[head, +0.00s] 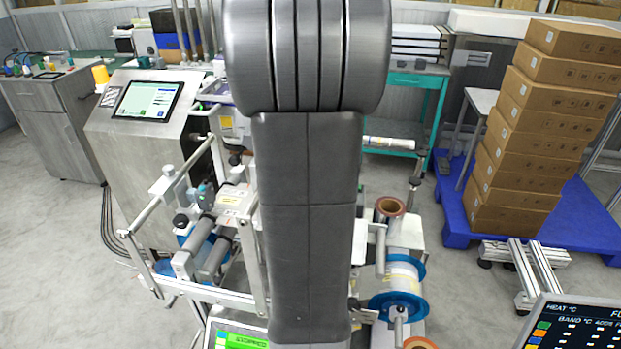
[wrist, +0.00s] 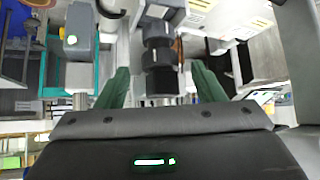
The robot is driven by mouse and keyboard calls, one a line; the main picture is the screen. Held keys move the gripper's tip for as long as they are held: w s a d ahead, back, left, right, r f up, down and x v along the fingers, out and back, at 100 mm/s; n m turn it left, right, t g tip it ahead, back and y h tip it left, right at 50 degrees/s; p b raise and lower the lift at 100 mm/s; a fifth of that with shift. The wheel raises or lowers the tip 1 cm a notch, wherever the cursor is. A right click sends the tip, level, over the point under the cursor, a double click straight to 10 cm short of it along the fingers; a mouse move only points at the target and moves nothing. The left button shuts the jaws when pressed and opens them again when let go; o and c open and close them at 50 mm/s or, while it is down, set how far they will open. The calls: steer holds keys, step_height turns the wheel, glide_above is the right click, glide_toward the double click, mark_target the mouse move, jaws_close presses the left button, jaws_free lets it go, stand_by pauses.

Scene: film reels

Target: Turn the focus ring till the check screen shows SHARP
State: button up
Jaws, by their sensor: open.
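My gripper (wrist: 160,68) shows in the wrist view with its two green fingers apart. A dark, stepped cylinder (wrist: 158,45) that looks like a lens barrel with its focus ring lies between and beyond the fingertips. I see gaps on both sides of it; I cannot tell how deep it sits between them. In the head view my arm covers the gripper and the lens. No screen legibly reads SHARP. A green screen (head: 238,341) at the bottom edge seems to read STOPPED. Which screen is the check screen I cannot tell.
A machine frame with rollers (head: 205,245) stands left of my arm, and film reels (head: 398,290) stand right of it. A tilted touchscreen (head: 147,100) is at the left. A dark display (head: 575,325) marked HEAT is bottom right. Stacked cartons (head: 530,140) stand on a blue pallet.

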steer(key=shift+x, duration=1)
steer(key=shift+c, duration=0.4)
steer(key=c, duration=0.9)
steer(key=p, duration=0.3)
steer(key=shift+s+a+r+m+h, duration=0.1)
steer(key=shift+r+m+h, duration=0.15)
steer(key=shift+m+h, duration=0.15)
steer(key=shift+p, duration=0.55)
steer(key=m+h+p, duration=0.1)
steer(key=p, duration=0.3)
steer(key=shift+a+m, duration=0.15)
steer(key=shift+m, duration=0.15)
steer(key=shift+f+m+h+p, duration=0.25)
steer(key=shift+m+h+p, duration=0.15)
steer(key=shift+p, duration=0.8)
